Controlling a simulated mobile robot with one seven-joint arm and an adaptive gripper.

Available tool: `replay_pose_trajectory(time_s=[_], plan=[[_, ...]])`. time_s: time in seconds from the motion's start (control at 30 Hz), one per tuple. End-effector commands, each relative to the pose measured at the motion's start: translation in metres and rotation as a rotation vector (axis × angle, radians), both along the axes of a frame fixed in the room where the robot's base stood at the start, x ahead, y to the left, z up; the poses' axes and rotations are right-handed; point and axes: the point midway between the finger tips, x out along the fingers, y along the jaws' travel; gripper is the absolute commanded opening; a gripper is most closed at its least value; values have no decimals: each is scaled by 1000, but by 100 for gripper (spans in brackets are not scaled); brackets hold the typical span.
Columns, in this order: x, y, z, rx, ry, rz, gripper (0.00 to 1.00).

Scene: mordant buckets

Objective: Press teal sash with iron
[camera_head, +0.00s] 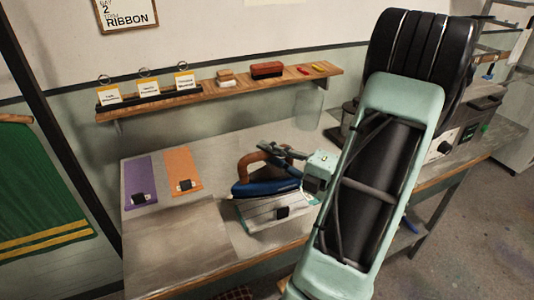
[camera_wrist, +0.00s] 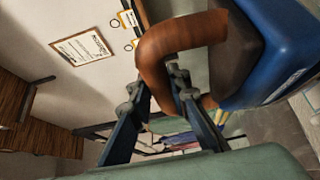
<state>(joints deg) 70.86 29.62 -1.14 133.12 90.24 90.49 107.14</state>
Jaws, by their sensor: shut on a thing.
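The iron (camera_head: 262,188) has a blue body and a brown handle. My gripper (camera_head: 280,153) is shut on that handle. In the wrist view, my fingers (camera_wrist: 168,92) close around the brown handle (camera_wrist: 180,36), with the blue body (camera_wrist: 275,45) at the right. The iron is over the back part of a pale striped cloth (camera_head: 262,217) on the table; I cannot tell whether it touches it. A little teal shows at the cloth's edges, probably the teal sash; most of it is hidden. A small black object (camera_head: 282,211) lies on the cloth.
A purple strip (camera_head: 139,172) and an orange strip (camera_head: 182,162) lie left of the iron on the table (camera_head: 170,245). A wooden shelf (camera_head: 215,88) with cards and small items runs along the wall behind.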

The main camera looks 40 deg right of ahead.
Motion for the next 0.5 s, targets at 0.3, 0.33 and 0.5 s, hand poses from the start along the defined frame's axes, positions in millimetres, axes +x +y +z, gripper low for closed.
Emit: replay_pose_trajectory(time_s=[0.3,0.33,0.5], plan=[[0,0,-27,0,-5,1,0],[0,0,-30,0,-5,2,0],[0,0,-44,0,-5,2,0]])
